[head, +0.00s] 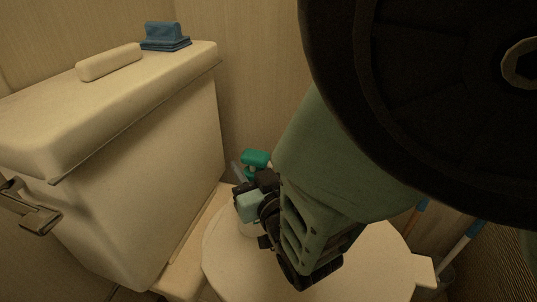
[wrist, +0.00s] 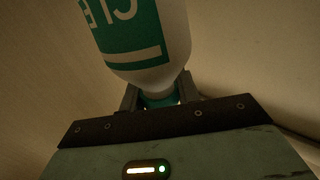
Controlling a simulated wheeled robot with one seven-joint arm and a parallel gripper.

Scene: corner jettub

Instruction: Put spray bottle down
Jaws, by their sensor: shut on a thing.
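The spray bottle has a teal spray head (head: 255,158) and a white body with a green label (wrist: 135,30). My gripper (wrist: 160,97) is shut on its neck, with one finger on each side. In the head view my gripper (head: 250,197) is over the back left part of the round toilet lid (head: 222,262), just right of the tank. The spray head shows above the gripper, so the bottle looks about upright.
The toilet tank (head: 150,180) stands at the left, with a flush handle (head: 30,212). A pale bar (head: 110,62) and folded blue cloths (head: 164,37) lie on its top. Blue-ended handles (head: 474,230) stand at the right, beyond the lid. Walls close in behind.

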